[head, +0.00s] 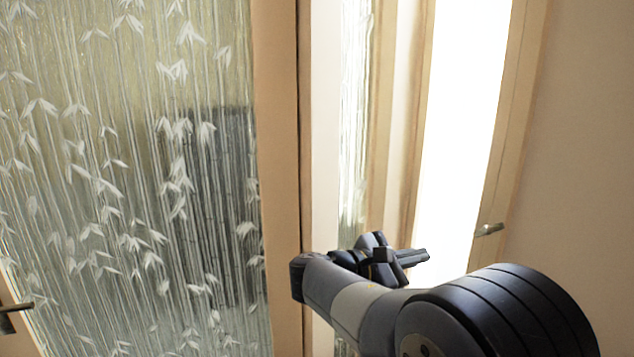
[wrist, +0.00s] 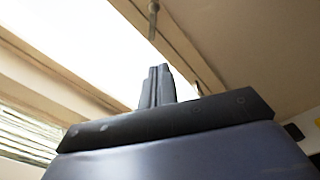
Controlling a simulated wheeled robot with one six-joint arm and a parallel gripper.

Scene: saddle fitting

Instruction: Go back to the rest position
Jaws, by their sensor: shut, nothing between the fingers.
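My gripper (head: 418,256) shows at the lower middle right of the head view, at the end of my grey and black arm, pointing right. In the wrist view my gripper (wrist: 157,72) has its two dark fingers side by side and touching, with nothing between them. It is in free air, in front of a bright window opening. No object is in its grasp.
A glass door panel (head: 130,170) with a bamboo pattern fills the left, with a handle (head: 14,308) at lower left. A bright window (head: 462,110) with a metal handle (head: 489,229) stands behind my gripper. A plain wall (head: 585,150) is at right.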

